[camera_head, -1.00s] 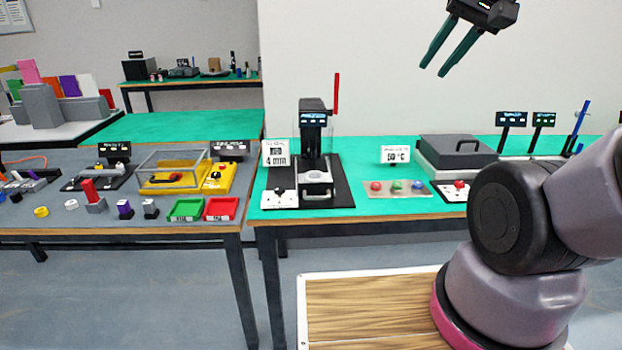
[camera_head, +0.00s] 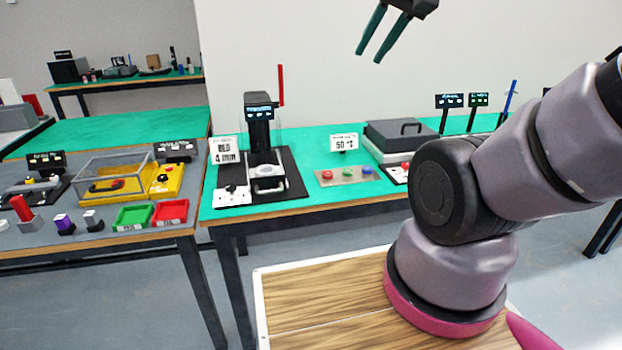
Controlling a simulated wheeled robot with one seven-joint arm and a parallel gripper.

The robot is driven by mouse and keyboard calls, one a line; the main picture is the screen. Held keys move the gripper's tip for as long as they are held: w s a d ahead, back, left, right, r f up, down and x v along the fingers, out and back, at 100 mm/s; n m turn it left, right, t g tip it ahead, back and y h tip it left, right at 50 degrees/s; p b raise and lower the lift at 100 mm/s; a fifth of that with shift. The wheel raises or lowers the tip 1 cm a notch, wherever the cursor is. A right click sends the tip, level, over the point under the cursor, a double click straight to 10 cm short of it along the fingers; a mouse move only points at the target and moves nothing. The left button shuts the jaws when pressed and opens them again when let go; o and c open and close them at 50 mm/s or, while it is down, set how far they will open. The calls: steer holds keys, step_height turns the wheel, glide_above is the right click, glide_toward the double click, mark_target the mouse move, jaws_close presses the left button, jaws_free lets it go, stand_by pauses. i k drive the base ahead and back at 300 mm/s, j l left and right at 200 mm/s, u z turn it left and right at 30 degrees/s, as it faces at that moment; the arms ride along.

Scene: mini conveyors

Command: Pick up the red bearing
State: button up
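A small red round piece, which looks like the red bearing (camera_head: 327,174), sits at the left end of a flat beige plate (camera_head: 337,179) on the green-topped table. A green piece (camera_head: 348,174) and a blue piece (camera_head: 367,170) sit beside it on the same plate. My gripper (camera_head: 369,56) is at the top of the view, raised well above the table, with its two dark fingers apart and nothing between them.
A press-like machine (camera_head: 259,135) with a red lever stands left of the plate. A grey lidded box (camera_head: 398,136) stands to its right, and a temperature sign (camera_head: 344,142) behind it. A grey table (camera_head: 88,244) with red and green trays is at left.

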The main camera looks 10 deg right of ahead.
mark_target(328, 175)
steer(key=i+l, duration=0.1)
steer(key=l, duration=0.35)
steer(key=i+l, duration=0.1)
steer(key=l, duration=0.3)
steer(key=i+l, duration=0.15)
steer(key=l, duration=0.3)
steer(key=i+l, duration=0.1)
steer(key=l, duration=0.3)
steer(key=u, duration=0.05)
